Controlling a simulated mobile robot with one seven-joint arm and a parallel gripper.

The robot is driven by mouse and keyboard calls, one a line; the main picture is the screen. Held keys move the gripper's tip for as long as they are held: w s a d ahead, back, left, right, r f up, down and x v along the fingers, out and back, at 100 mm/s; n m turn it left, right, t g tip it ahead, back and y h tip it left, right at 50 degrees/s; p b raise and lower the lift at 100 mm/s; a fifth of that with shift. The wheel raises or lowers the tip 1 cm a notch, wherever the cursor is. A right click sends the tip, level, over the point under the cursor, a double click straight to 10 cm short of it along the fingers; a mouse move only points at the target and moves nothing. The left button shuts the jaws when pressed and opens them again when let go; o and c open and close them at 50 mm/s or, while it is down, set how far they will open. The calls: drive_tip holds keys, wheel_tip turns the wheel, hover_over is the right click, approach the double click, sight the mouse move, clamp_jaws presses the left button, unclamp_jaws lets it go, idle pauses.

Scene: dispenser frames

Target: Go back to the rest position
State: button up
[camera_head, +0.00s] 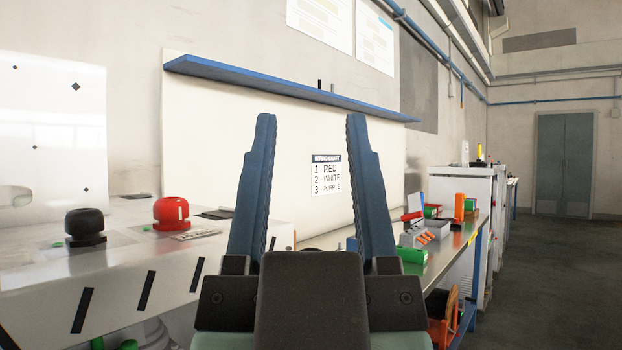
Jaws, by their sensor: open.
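My gripper (309,130) is in the middle of the head view, close to the camera. Its two blue fingers point up and stand wide apart, with nothing between them but the view of the wall panel behind. The dark body of the gripper hides part of the bench and what lies behind it.
A light bench (120,262) at left carries a black knob (85,227) and a red knob (171,213). A blue shelf (285,88) runs along the panel, above a chart (326,174). A workbench (455,245) with coloured parts stands right. Floor (560,270) at far right is clear.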

wheel_tip(320, 180, up, 27)
drive_tip(key=p, duration=2.7)
drive_tip(key=shift+r, duration=0.2)
